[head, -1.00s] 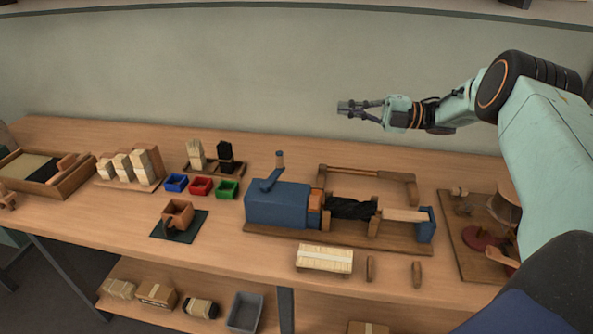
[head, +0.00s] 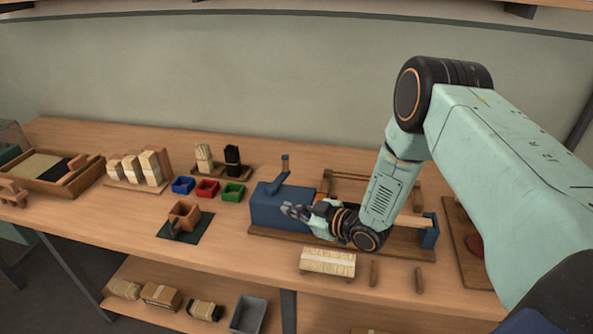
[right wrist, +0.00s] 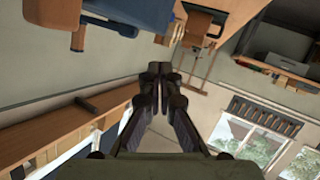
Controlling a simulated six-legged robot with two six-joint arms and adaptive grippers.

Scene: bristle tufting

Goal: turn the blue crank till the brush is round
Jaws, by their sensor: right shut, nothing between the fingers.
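The blue crank (head: 276,178) stands on top of the blue box (head: 268,212) of the machine, its handle pointing up. My right gripper (head: 288,211) is in front of the blue box, below the crank and apart from it. Its fingers are shut and empty; the fingertips also show together in the right wrist view (right wrist: 158,72). My right wrist and forearm cover the middle of the machine, so the black brush is hidden and its shape cannot be told. A blue part of the machine (right wrist: 42,14) shows at the upper left of the right wrist view. My left gripper is not in view.
Red (head: 207,188), green (head: 233,193) and blue (head: 183,185) bins stand left of the machine. A pale bristle bundle (head: 327,262) and two small wooden pegs lie in front. Bare tabletop lies at front left.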

